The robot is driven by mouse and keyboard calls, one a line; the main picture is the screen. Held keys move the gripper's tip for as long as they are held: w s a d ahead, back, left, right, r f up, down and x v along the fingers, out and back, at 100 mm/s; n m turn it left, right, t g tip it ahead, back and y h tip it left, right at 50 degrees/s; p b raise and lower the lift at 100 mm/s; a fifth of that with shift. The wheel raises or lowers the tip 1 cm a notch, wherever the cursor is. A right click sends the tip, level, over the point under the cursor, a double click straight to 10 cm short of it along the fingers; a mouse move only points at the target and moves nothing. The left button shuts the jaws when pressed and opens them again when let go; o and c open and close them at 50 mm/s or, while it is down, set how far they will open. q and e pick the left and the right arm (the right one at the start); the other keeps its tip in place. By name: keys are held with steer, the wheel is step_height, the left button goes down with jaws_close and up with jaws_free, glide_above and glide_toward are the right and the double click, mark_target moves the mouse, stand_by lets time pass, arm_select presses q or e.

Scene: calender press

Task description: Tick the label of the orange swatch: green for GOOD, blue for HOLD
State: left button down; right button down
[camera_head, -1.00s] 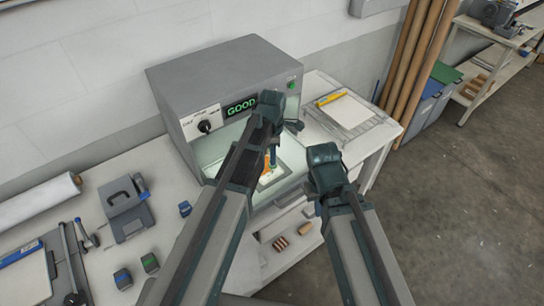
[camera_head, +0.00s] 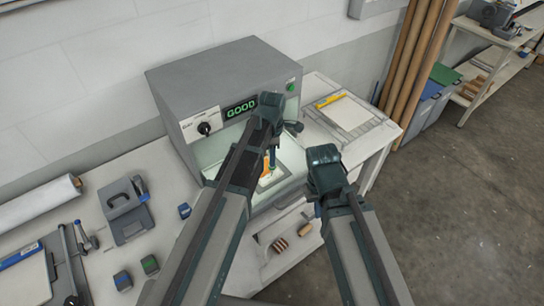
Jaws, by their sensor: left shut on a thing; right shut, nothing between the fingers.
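The orange swatch (camera_head: 266,171) lies with a pale label (camera_head: 272,179) in the lit opening of the grey press (camera_head: 222,82), partly hidden by my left arm. The press display (camera_head: 240,109) reads GOOD in green. My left gripper (camera_head: 273,146) is shut on a thin dark pen-like thing (camera_head: 272,160), which points down over the swatch. I cannot tell whether its tip touches the label, nor see any tick. My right gripper (camera_head: 323,158) is shut and empty, in front of the press's right side.
A small green-topped block (camera_head: 150,264) and a blue-topped one (camera_head: 122,280) stand on the table at front left. Another small blue thing (camera_head: 185,210) is nearer the press. A grey hand tool (camera_head: 126,209) stands left. A paper pad (camera_head: 346,112) lies right of the press.

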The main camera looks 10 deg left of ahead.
arm_select(q)
steer(key=shift+r+p, duration=2.7)
steer(key=shift+r, duration=0.2)
